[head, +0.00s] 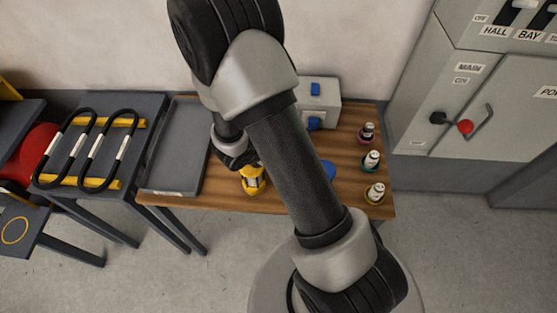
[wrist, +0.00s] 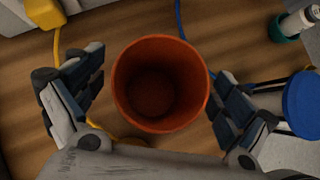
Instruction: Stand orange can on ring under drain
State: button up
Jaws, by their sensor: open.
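The orange can (wrist: 160,85) stands open end up on the wooden table and is seen from above in the wrist view. My gripper (wrist: 158,75) is open, with one finger on each side of the can. Gaps show between the fingers and its wall. In the head view my arm hides the can and most of the gripper. The yellow ring (head: 15,230) is marked on a low dark stand at the far left. A red rounded body (head: 30,152) is above and behind that stand, cut by the frame edge; no drain outlet can be made out.
Several small bottles stand at the right of the wooden table (head: 345,185). A yellow object (head: 253,180) and a blue-lidded container (wrist: 302,103) are near the gripper. A grey tray (head: 175,175) and a dark table with black loops (head: 100,145) lie between table and ring.

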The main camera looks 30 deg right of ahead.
jog(key=shift+c, duration=0.3)
jog(key=c, duration=1.6)
